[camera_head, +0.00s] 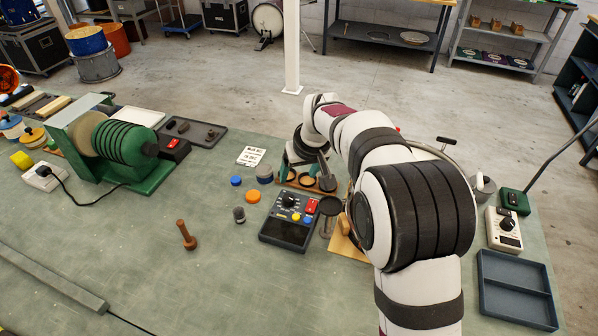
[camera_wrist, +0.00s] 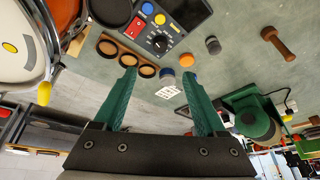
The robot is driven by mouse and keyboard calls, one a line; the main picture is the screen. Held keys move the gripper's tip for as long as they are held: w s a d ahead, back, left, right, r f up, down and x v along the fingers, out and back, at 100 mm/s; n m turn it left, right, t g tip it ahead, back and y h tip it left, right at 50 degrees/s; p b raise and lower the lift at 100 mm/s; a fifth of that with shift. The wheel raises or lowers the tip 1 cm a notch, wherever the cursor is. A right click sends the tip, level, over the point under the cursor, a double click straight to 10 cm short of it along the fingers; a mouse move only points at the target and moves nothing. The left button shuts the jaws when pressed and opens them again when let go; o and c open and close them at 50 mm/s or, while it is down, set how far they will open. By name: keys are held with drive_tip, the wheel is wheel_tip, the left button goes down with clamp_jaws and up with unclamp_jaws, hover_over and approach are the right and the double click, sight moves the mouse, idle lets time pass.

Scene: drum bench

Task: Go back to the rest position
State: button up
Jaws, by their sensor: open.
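My gripper (camera_head: 305,168) hangs at the end of my white and black arm, over the back middle of the green bench (camera_head: 150,270). In the wrist view its two green fingers (camera_wrist: 160,73) stand wide apart with nothing held between them. A wooden rack with round dark holes (camera_wrist: 126,55) lies just beyond the fingertips. A white printed card (camera_wrist: 168,92) shows between the fingers, and it lies flat on the bench in the head view (camera_head: 251,156). My arm hides part of the bench at the right.
A dark control box (camera_head: 289,218) with knob and buttons stands before the rack. Blue (camera_head: 236,181) and orange (camera_head: 253,196) caps and a wooden peg (camera_head: 186,235) lie left. A green drum machine (camera_head: 120,145) stands back left; an empty tray (camera_head: 515,288) lies right. The front middle is mostly clear.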

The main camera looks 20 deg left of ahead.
drive_tip(key=s+d+r+m+g+h, duration=0.1)
drive_tip(key=s+d+r+m, duration=0.2)
drive_tip(key=s+d, duration=0.35)
drive_tip(key=s+d+r+m, duration=0.25)
drive_tip(key=s+d, duration=0.25)
drive_tip(key=d, duration=0.3)
drive_tip(key=s+d+f+m+g, duration=0.1)
drive_tip(key=s+d+m, duration=0.2)
drive_tip(key=s, duration=0.8)
drive_tip(key=s+d+f+m+g, duration=0.1)
drive_tip(key=s+d+m, duration=0.3)
drive_tip(key=s+d, duration=0.3)
drive_tip(key=s, duration=0.5)
drive_tip(key=shift+s+d, duration=0.15)
drive_tip(key=shift+m, duration=0.25)
